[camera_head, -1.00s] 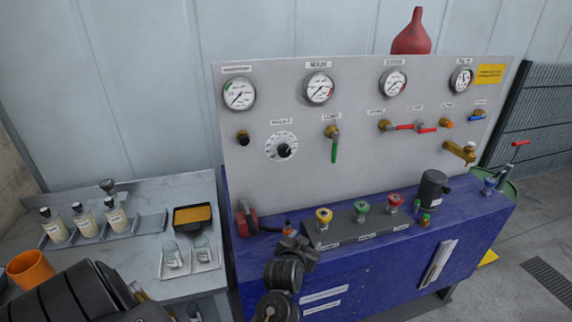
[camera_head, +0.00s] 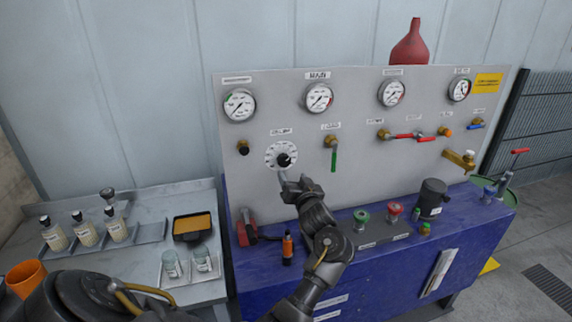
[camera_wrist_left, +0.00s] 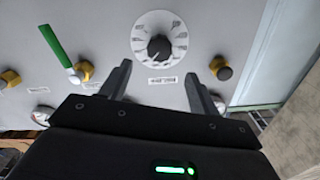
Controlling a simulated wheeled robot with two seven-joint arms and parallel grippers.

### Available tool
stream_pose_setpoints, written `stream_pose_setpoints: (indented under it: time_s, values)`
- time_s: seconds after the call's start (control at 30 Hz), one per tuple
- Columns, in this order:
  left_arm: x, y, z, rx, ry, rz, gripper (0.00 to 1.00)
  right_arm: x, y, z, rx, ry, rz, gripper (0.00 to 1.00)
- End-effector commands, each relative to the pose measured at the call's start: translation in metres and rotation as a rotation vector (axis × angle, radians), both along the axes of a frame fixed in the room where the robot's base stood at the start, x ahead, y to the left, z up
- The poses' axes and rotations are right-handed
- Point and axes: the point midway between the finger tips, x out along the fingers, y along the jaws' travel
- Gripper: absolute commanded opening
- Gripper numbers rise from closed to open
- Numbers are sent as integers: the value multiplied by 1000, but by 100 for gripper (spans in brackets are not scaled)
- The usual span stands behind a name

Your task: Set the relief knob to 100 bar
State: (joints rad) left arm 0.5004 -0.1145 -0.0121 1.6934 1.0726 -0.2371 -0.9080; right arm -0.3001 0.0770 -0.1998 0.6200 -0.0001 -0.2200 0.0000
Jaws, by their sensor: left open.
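The relief knob is a black knob (camera_head: 284,160) on a round white dial (camera_head: 273,150) on the grey panel, left of centre. My left gripper (camera_head: 287,178) is just below and in front of the dial in the head view, empty. In the left wrist view, which is upside down, the knob (camera_wrist_left: 159,47) and its dial (camera_wrist_left: 176,30) show whole, beyond the two spread fingers (camera_wrist_left: 157,70). The fingers appear apart from the knob. The dial's numbers are too small to read. My right gripper does not show.
Above the knob are several gauges (camera_head: 320,97). A green-handled valve (camera_head: 334,159) is right of the knob, and a small black knob (camera_head: 243,148) left of it. Below, on the blue bench (camera_head: 450,215), stand a red item (camera_head: 246,225), coloured knobs (camera_head: 361,217) and a black cylinder (camera_head: 432,197).

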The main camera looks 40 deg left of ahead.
Motion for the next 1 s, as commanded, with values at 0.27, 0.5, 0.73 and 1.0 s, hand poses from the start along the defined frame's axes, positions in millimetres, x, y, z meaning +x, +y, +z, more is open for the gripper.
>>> stream_pose_setpoints:
  time_s: [0.27, 0.5, 0.73, 1.0]
  values:
    - [30, 44, 4, 1, 2, 1, 62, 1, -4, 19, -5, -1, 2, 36]
    - [46, 67, 1, -2, 0, -1, 62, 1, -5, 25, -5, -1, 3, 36]
    - [49, 72, 0, -3, -2, -1, 62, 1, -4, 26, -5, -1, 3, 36]
    - [49, 71, 0, -3, -2, -2, 46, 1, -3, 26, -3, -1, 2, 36]
